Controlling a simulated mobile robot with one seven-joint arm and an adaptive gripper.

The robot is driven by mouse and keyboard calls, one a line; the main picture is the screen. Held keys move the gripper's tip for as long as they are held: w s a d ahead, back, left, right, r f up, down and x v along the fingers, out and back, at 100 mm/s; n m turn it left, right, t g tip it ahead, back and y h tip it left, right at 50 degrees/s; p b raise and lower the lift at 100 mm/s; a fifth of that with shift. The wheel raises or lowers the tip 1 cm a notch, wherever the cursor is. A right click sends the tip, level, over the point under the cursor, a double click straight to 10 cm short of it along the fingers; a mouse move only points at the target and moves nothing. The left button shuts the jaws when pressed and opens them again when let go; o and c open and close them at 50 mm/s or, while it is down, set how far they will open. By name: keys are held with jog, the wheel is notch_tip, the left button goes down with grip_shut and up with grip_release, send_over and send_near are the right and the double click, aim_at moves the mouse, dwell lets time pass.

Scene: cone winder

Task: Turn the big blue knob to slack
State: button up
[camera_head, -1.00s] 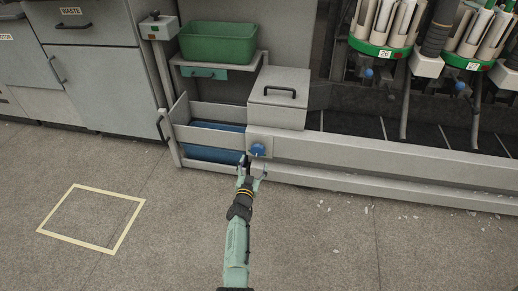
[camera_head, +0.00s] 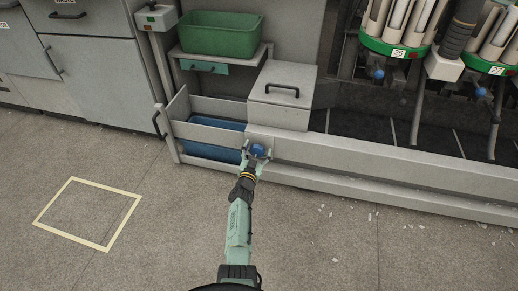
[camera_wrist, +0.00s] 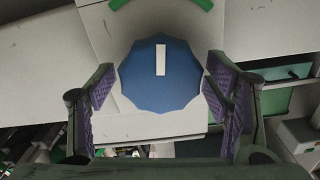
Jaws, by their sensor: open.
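The big blue knob (camera_head: 257,150) sits on the front of the grey machine's low beam, below the lidded box. In the wrist view the knob (camera_wrist: 161,80) is a many-sided blue disc with a white bar mark pointing up in the picture. A green arc (camera_wrist: 160,2) shows on the plate above it, partly cut off by the picture's edge. My gripper (camera_wrist: 162,95) is open, with one purple-padded finger on each side of the knob. Gaps show between the pads and the knob. In the head view my gripper (camera_head: 255,158) is right at the knob.
A grey lidded box (camera_head: 283,95) with a black handle stands above the knob. A blue bin (camera_head: 212,140) sits in the frame to the left, below a green tub (camera_head: 222,35) on a shelf. The floor in front is open, with a yellow taped square (camera_head: 88,213).

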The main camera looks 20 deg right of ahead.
jog(key=c, duration=1.1)
jog(key=shift+a, duration=0.1)
jog(key=n+p, duration=0.1)
jog(key=n, duration=0.3)
jog(key=shift+w+a+r+n, duration=0.1)
jog(key=shift+n, duration=0.3)
jog(key=n+p, duration=0.1)
jog(key=n, duration=0.4)
jog(key=shift+a, duration=0.1)
jog(key=n, duration=0.5)
jog(key=shift+w+f, duration=0.1)
jog(key=shift+f, duration=0.1)
jog(key=n, duration=0.4)
jog(key=shift+f+n, duration=0.1)
jog(key=shift+n, duration=0.3)
